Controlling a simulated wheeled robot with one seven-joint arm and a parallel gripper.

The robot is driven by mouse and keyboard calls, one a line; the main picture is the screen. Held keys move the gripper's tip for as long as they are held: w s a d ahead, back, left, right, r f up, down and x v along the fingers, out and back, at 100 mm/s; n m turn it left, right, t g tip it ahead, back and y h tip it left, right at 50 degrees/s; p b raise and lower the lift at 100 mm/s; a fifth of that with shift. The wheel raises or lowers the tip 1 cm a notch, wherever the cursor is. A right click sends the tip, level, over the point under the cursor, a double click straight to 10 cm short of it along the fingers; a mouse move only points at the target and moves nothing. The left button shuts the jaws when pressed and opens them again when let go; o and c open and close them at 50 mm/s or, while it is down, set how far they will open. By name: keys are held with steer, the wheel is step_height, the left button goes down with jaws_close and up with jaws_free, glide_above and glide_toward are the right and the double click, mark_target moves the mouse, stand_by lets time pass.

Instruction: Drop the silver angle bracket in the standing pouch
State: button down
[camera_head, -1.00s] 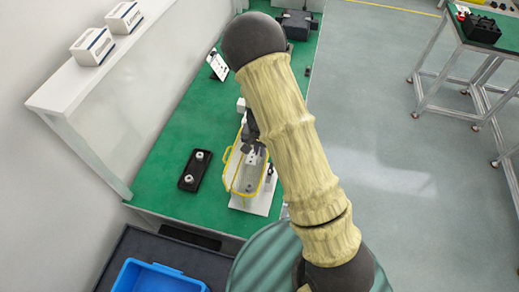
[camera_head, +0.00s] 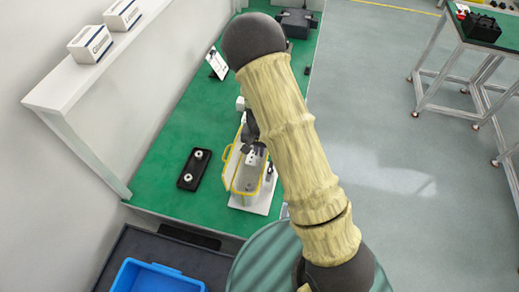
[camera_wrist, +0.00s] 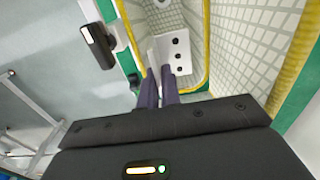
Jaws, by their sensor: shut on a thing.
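The standing pouch (camera_head: 232,168) is open at the top, with a yellow rim, and stands on a white base on the green bench. My gripper (camera_wrist: 158,88) is shut on the silver angle bracket (camera_wrist: 180,62), a pale part with a row of dark holes. The bracket is held over the pouch's open mouth; how deep it sits is hard to tell. In the head view my arm hides part of the gripper and the pouch's right side.
A black tray (camera_head: 187,178) with two white round parts lies left of the pouch. A small white sign (camera_head: 217,64) and a dark case (camera_head: 297,24) are farther back. A shelf with white boxes (camera_head: 90,43) runs along the left wall. A blue bin (camera_head: 155,278) is in front.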

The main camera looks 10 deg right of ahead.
steer(key=shift+f+b, duration=0.3)
steer(key=shift+f, duration=0.1)
steer(key=c, duration=1.5)
jaws_free()
step_height(320, 180, up, 17)
steer(key=b, duration=0.2)
steer(key=shift+r+b, duration=0.2)
steer(key=shift+b, duration=0.15)
steer(key=s+d+n+t, duration=0.1)
steer(key=s+d, duration=0.1)
steer(key=s, duration=0.2)
steer(key=s+d+n+b, duration=0.1)
steer(key=s+d+n, duration=0.1)
steer(key=s, duration=0.3)
steer(key=s+d+n+t, duration=0.1)
steer(key=s+d, duration=0.2)
steer(key=s, duration=0.2)
steer(key=shift+s+d+f+t, duration=0.15)
steer(key=shift+d+f+t, duration=0.15)
steer(key=shift+d+f, duration=0.1)
